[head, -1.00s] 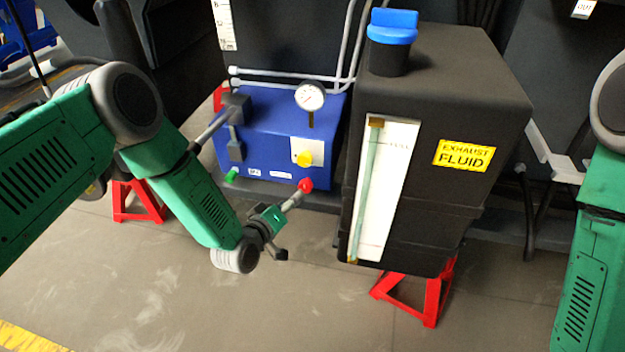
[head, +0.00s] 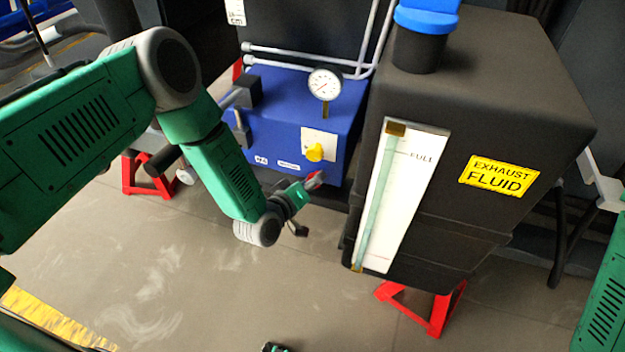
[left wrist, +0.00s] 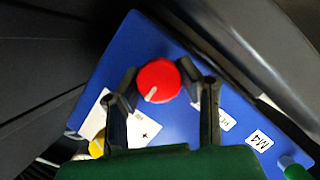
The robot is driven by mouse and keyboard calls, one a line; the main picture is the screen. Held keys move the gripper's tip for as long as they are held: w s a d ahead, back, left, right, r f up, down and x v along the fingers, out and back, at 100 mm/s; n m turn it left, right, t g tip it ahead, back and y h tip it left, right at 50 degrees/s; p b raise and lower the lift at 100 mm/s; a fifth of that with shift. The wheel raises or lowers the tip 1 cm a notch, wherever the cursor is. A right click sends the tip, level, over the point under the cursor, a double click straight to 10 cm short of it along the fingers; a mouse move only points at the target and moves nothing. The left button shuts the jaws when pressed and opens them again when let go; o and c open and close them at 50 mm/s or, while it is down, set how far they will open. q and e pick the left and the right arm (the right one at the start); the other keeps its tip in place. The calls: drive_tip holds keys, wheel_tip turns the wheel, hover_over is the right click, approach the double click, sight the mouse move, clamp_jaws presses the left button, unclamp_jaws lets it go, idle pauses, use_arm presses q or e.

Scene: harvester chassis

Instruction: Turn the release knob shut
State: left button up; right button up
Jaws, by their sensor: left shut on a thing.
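The red round knob (left wrist: 158,80) sits on the blue box (head: 270,120). A pale pointer line on its face points to the lower left in the left wrist view. My left gripper (left wrist: 160,84) has one finger on each side of the knob and is shut on it.
A yellow knob (head: 315,153) and a dial gauge (head: 325,84) are on the box. A green knob (left wrist: 294,168) shows in the left wrist view. A black exhaust fluid tank (head: 470,130) with a blue cap stands close on the right.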

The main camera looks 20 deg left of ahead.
use_arm(q)
drive_tip(key=shift+f, duration=0.2)
drive_tip(key=shift+s+d+r+y+p, duration=0.15)
drive_tip(key=shift+d+y+p, duration=0.15)
drive_tip(key=shift+p, duration=0.15)
drive_tip(key=shift+a+f, duration=0.15)
drive_tip(key=shift+f, duration=0.05)
use_arm(e)
drive_tip(key=shift+d+r, duration=0.2)
drive_tip(key=shift+d, duration=0.1)
use_arm(q)
drive_tip(key=o, duration=1.2)
drive_tip(key=shift+a+f, duration=0.1)
drive_tip(key=shift+a, duration=0.05)
use_arm(e)
drive_tip(key=shift+a, duration=0.1)
use_arm(q)
drive_tip(key=shift+r, duration=0.2)
drive_tip(key=shift+v, duration=5.8)
